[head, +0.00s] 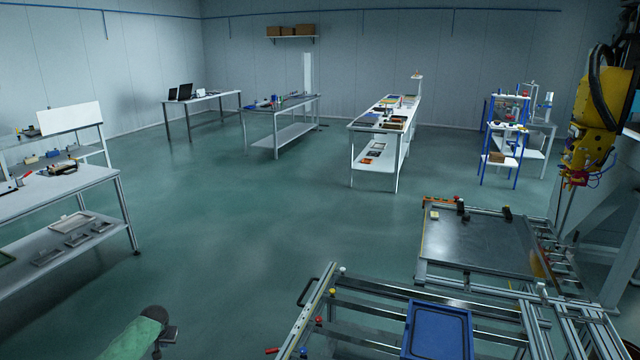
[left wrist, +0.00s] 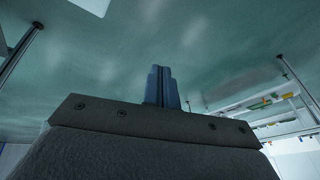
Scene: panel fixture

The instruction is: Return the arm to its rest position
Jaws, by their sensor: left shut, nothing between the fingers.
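My left arm, with a green sleeve-like link, comes in at the bottom left of the head view. Its dark left gripper (head: 160,335) hangs over bare floor, apart from every bench and fixture. In the left wrist view the two blue-grey fingers (left wrist: 162,85) are together, with nothing between them. My right gripper is in neither view.
The panel fixture (head: 478,243) with its aluminium rails stands at the lower right, a blue tray (head: 437,331) at its front. A yellow robot arm (head: 596,115) hangs at the right. A white workbench (head: 60,190) stands at the left. Open green floor (head: 250,240) lies between.

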